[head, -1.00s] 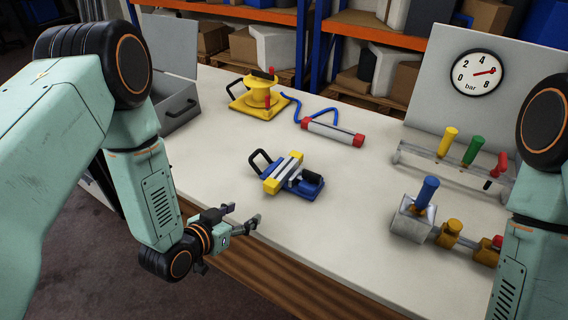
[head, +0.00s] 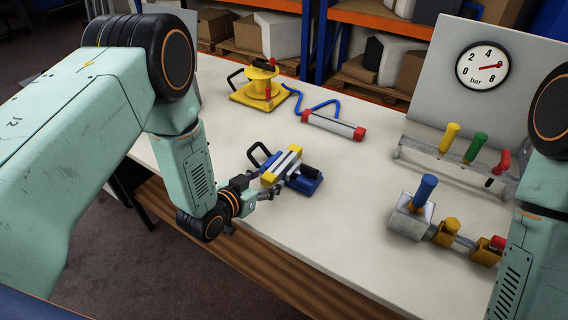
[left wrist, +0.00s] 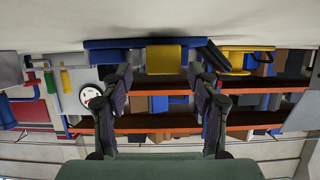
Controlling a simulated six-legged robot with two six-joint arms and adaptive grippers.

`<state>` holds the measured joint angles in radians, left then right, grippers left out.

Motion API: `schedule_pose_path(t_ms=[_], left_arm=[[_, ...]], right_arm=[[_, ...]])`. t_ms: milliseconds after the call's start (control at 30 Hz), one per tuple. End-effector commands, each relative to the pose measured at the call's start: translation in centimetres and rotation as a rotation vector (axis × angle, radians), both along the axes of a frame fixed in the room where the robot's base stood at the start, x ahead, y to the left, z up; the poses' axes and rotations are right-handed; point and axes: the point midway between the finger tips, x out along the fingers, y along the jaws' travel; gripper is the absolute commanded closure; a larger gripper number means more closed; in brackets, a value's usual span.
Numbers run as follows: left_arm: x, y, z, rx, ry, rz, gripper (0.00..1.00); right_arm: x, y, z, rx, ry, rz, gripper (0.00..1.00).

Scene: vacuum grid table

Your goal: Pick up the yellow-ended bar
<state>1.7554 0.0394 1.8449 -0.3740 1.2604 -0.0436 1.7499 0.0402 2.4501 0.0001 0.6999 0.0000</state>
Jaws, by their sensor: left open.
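The yellow-ended bar (head: 282,166) is pale grey with yellow ends and lies across a blue holder (head: 304,184) with a black part on the table. My left gripper (head: 269,183) is at the bar's near yellow end, its fingers open and pointing at it. In the left wrist view, the yellow end (left wrist: 164,58) shows between the two spread fingertips (left wrist: 160,76), with the blue base behind it. I cannot tell whether the fingers reach past the end. My right gripper is out of view; only part of that arm shows at right.
A yellow round device (head: 259,88), a blue hose (head: 300,98) and a red-ended cylinder (head: 333,125) lie behind. A blue-handled metal block (head: 411,217) stands right. The table front is clear.

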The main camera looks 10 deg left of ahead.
Motion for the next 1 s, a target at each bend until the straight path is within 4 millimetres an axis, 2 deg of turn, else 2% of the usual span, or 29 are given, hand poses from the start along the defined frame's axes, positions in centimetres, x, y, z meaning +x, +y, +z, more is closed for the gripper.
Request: schedule_pose_path(t_ms=[133,400,1000], left_arm=[[1.2,-0.4,-0.6,0.000,0.001,0.002,0.40],[1.6,-0.5,-0.7,0.000,0.002,0.003,0.40],[1.6,-0.5,-0.7,0.000,0.003,0.003,0.90]], right_arm=[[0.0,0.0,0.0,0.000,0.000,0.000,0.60],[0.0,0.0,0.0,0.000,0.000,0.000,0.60],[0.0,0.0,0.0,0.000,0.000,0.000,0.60]])
